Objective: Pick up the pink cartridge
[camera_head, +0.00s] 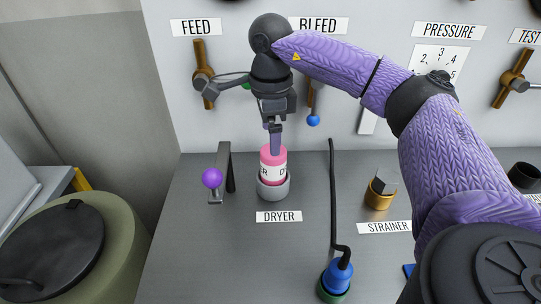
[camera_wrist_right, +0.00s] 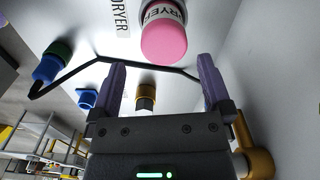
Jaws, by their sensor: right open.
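The pink cartridge (camera_head: 272,157), with a white lettered band, stands upright in a grey cup (camera_head: 273,190) behind the DRYER label. My right gripper (camera_head: 275,143) is directly above it, pointing down, with a purple finger at the cartridge's top in the head view. In the right wrist view the gripper (camera_wrist_right: 163,76) is open, its two purple fingers wide apart and empty. The pink end of the cartridge (camera_wrist_right: 166,44) lies just beyond the fingertips, roughly centred across the gap. I cannot tell whether a finger touches it. My left gripper is not in view.
A black lever with a purple ball (camera_head: 212,178) stands left of the cup. A black hose (camera_head: 333,200) runs to a blue plug (camera_head: 339,274) at the right. A brass strainer cup (camera_head: 380,195) is farther right. The FEED valve handle (camera_head: 203,74) is on the panel behind.

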